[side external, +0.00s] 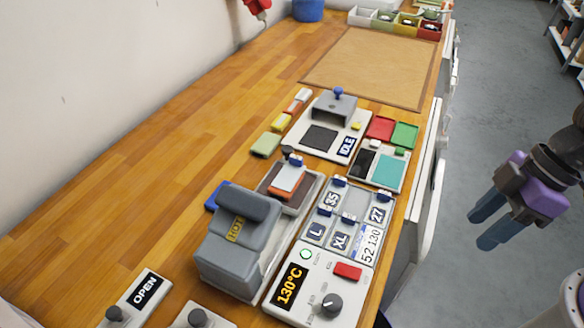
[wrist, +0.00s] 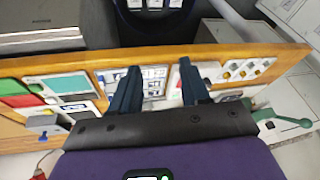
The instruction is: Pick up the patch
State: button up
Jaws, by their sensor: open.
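I cannot tell for sure which thing is the patch. A small orange and white flat piece (side external: 288,178) lies on the dark plate of the grey hot press in the side view and may be it. My gripper (side external: 483,231) is open and empty, off the right edge of the bench, above the grey floor and well apart from that piece. In the wrist view its two dark blue fingers (wrist: 158,68) are spread wide with nothing between them. The labelled tray (wrist: 154,86) shows beyond them.
The grey press (side external: 235,248) is marked HOT, beside a control panel (side external: 318,285) reading 130°C. A labelled tray (side external: 345,212), an IDLE machine (side external: 300,138), red (side external: 380,128) and green (side external: 404,135) pads and a teal panel (side external: 391,171) stand near the bench edge. The bench's left side is clear.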

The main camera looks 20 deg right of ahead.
jog(key=w+a+m+t+y, duration=0.2)
jog(key=w+a+t+y, duration=0.15)
jog(key=w+a, duration=0.45)
jog(key=m+t, duration=0.3)
jog(key=t, duration=0.3)
send_near(299, 159)
jog(key=shift+h, duration=0.45)
jog(key=shift+a+x, duration=0.2)
jog(key=shift+x, duration=4.1)
jog(key=shift+r, duration=0.2)
jog(key=shift+c, duration=0.3)
grip_shut()
